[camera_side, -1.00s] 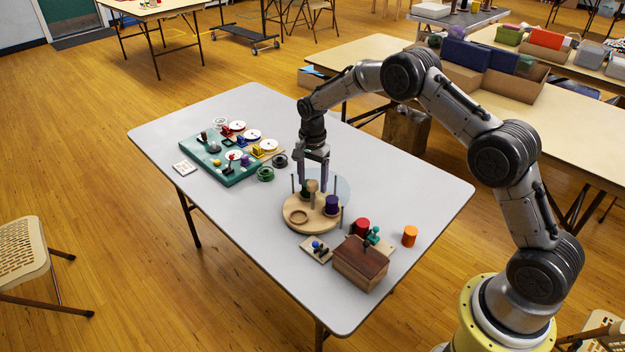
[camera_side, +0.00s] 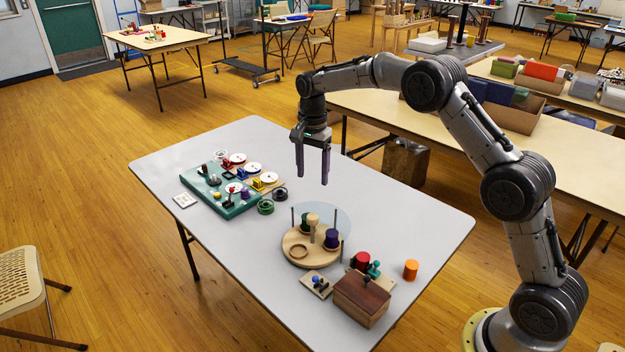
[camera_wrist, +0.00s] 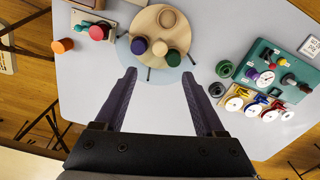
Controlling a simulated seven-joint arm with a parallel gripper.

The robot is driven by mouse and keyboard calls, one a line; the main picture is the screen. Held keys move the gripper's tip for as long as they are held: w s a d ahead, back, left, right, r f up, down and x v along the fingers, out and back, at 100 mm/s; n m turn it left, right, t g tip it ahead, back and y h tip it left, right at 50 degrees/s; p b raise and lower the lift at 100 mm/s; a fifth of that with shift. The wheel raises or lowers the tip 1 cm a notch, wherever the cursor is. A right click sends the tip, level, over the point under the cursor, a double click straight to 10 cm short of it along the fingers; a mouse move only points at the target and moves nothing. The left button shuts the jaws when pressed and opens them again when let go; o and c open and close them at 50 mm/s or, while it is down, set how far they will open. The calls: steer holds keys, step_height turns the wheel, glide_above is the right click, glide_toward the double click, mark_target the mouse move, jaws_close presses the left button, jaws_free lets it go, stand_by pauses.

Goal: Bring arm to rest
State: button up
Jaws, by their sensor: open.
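My gripper (camera_side: 312,180) is open and empty, fingers pointing down, raised above the table behind the round wooden carousel (camera_side: 297,252).
A teal board (camera_side: 218,196) with several dials stands at the table's left. A wooden box (camera_side: 362,298), a red spool (camera_side: 361,260) and an orange cylinder (camera_side: 411,270) are at the front right. Bare tabletop (camera_side: 400,210) lies right of the carousel. A long table (camera_side: 450,135) is behind.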

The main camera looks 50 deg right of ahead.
steer(key=s+a+r+t, duration=0.2)
steer(key=s+r, duration=0.2)
steer(key=r, duration=1)
steer(key=s+a+r+n+t, duration=0.25)
steer(key=s+r, duration=0.55)
steer(key=s, duration=0.5)
steer(key=s+f+n+t, duration=0.15)
steer(key=s+n, duration=0.45)
steer(key=s, duration=0.8)
steer(key=s+a+f+n, duration=0.1)
steer(key=s+f+n, duration=0.5)
steer(key=s+f, duration=0.1)
steer(key=shift+f+n, duration=0.35)
steer(key=shift+f, duration=0.45)
